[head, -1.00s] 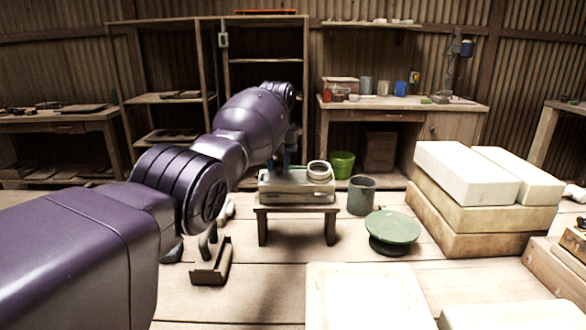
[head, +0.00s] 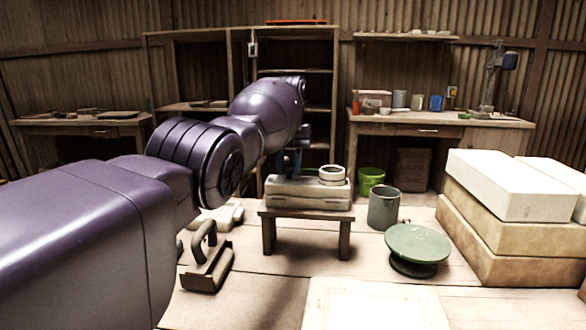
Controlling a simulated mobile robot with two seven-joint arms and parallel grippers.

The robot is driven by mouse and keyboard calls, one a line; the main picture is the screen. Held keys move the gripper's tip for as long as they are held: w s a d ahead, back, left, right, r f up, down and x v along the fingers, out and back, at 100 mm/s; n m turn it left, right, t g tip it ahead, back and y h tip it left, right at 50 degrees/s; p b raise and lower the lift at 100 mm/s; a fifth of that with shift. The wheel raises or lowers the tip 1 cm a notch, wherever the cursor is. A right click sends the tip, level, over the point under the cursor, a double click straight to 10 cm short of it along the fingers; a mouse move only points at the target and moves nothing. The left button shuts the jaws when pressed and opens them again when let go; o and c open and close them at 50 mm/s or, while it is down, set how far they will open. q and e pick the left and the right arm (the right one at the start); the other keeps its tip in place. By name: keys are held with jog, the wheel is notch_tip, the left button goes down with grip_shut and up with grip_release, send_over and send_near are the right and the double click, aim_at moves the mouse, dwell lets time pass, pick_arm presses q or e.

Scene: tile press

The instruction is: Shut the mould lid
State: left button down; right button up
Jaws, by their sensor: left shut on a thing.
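The mould (head: 330,201) is a pale grey, box-like block on a small dark wooden stool (head: 307,215) in the middle of the head view. A white ring-shaped piece (head: 332,175) is on the right part of its top. My left gripper (head: 288,162) points down at the top left of the mould, its fingers close together. It is shut on the mould lid there, though the grip itself is small and partly hidden. I cannot tell how far the lid is open. My right gripper is not in view.
A dark grey cup (head: 384,207) and a green round turntable (head: 417,244) stand right of the stool. A handled tool (head: 206,267) lies to the left. Large stacked blocks (head: 515,225) fill the right. A pale slab (head: 375,305) lies in front.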

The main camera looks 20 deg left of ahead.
pick_arm(q)
jog(key=shift+f, duration=0.15)
dwell(0.3)
jog(key=c, duration=0.9)
grip_release()
jog(key=shift+o, duration=0.2)
